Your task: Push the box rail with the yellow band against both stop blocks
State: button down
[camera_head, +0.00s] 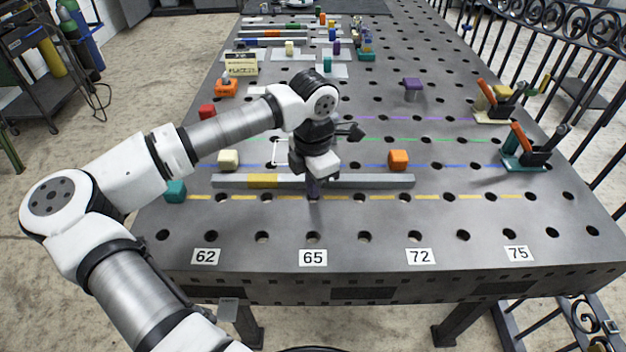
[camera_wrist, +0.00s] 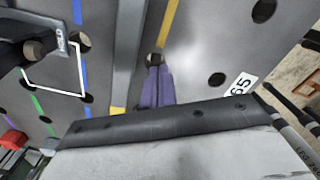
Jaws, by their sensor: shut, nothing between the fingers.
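The grey box rail (camera_head: 350,181) with a yellow band (camera_head: 262,181) lies crosswise on the perforated table. It also shows in the wrist view (camera_wrist: 128,45), with the yellow band partly hidden by my gripper's body. A cream block (camera_head: 228,159) and an orange block (camera_head: 398,159) stand just beyond the rail near its two ends, by the blue dashed line; they look like the stop blocks. A narrow strip of table seems to show between blocks and rail. My gripper (camera_head: 313,190) is shut and empty, its purple fingers (camera_wrist: 157,88) low beside the rail's near side; I cannot tell whether they touch it.
A teal block (camera_head: 175,190) stands left of the rail. Toggle clamps (camera_head: 525,150) sit at the right edge. A red block (camera_head: 207,111), an orange piece (camera_head: 226,88) and a purple piece (camera_head: 412,86) stand farther back. The near strip by the number labels (camera_head: 313,257) is clear.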

jog(key=shift+f+b, duration=0.9)
jog(key=shift+b, duration=0.1)
jog(key=shift+r, duration=0.2)
dwell(0.6)
jog(key=shift+w, duration=0.15)
jog(key=shift+w+b, duration=0.65)
jog(key=shift+w, duration=1.9)
jog(key=shift+s, duration=0.2)
jog(key=shift+s+b, duration=0.35)
jog(key=shift+s, duration=0.75)
